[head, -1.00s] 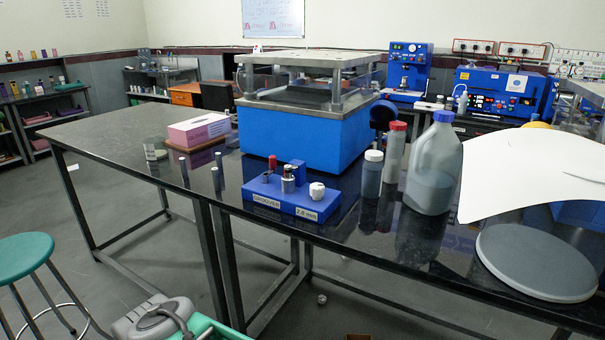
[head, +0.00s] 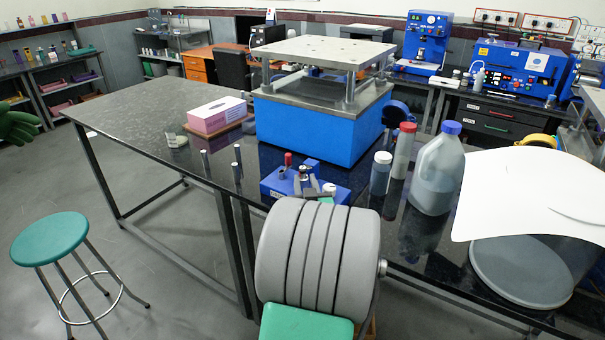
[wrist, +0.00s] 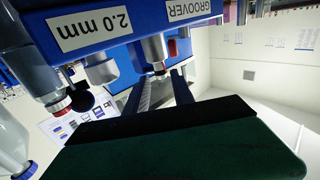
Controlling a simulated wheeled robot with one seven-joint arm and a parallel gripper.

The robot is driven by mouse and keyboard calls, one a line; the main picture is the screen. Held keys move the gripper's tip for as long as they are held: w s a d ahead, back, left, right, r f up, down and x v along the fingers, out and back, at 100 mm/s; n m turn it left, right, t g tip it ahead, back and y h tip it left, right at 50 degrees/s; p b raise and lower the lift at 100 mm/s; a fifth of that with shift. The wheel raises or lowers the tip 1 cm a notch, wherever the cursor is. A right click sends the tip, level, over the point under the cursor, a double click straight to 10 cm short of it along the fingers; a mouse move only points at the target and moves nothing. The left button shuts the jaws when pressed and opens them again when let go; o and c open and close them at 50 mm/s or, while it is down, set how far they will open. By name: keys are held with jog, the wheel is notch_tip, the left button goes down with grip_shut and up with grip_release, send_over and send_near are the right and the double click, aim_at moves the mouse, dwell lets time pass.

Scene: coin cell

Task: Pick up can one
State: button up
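No thing in view carries a readable "can one" label. A silver cylinder (wrist: 154,48) with a narrower dark-ended top stands on the blue groover block (wrist: 100,20), which looks upside down in the wrist view. The block (head: 274,188) also shows in the head view, partly hidden by my arm. My gripper (wrist: 160,88) is open, its two grey fingers pointing toward the cylinder's top with a clear gap and nothing held.
A blue press with a metal top (head: 315,130) stands behind the block. A tissue box (head: 216,115) sits at left. The table's far left is clear.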

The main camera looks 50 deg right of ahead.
aim_at(303, 173)
jog(key=p+x, duration=0.1)
jog(key=x, duration=0.3)
grip_shut()
dwell(0.4)
